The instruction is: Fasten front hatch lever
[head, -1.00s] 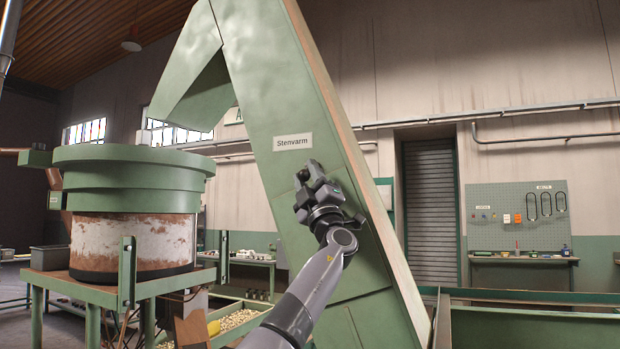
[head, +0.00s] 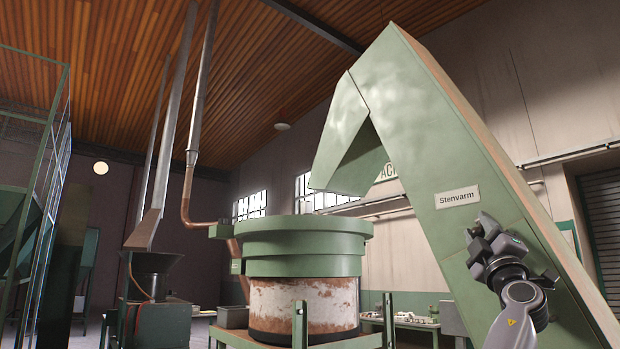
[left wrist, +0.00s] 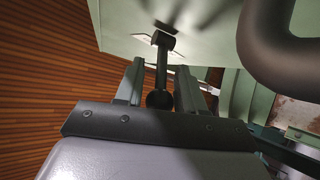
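The hatch lever (left wrist: 162,62) shows in the left wrist view as a dark rod with a round black knob (left wrist: 159,98) at its near end. It stands out from a pale green panel (left wrist: 120,22). My left gripper (left wrist: 160,82) is open, one finger on each side of the lever, with visible gaps. In the head view, my left gripper (head: 480,236) is at the sloping green housing (head: 425,130), just below its "Stenvarm" label (head: 457,198). The lever and hatch edges cannot be clearly told there. My right gripper is out of view.
A round green hopper (head: 302,245) with a rusty white drum stands left of the housing. A metal chute and funnel (head: 150,262) stand further left. In the left wrist view, a thick dark curved bar (left wrist: 268,35) is close on the right.

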